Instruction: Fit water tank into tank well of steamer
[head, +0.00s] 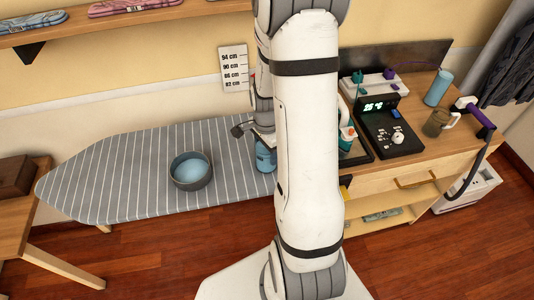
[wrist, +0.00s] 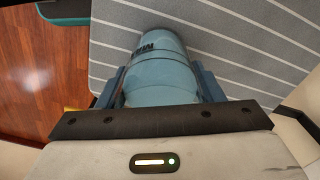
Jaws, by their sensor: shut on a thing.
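The water tank is a blue cylinder (wrist: 155,70) with dark lettering, seen in the wrist view. My gripper (wrist: 160,92) is shut on it, with one finger on each side. In the head view the tank (head: 266,157) shows just left of my arm, over the right end of the striped ironing board. My arm hides part of it, and I cannot tell whether it touches the board. The steamer appears to be the white unit (head: 470,196) low at the right, with a dark hose up to a purple handle (head: 480,117). Its tank well is not clear.
The ironing board (head: 110,180) holds a grey bowl (head: 191,170) of blue liquid. The wooden desk (head: 425,160) holds a black device (head: 390,130), a power strip (head: 368,85), a mug (head: 437,122), a blue cylinder (head: 439,88) and a teal-and-white iron (head: 347,130) partly behind my arm.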

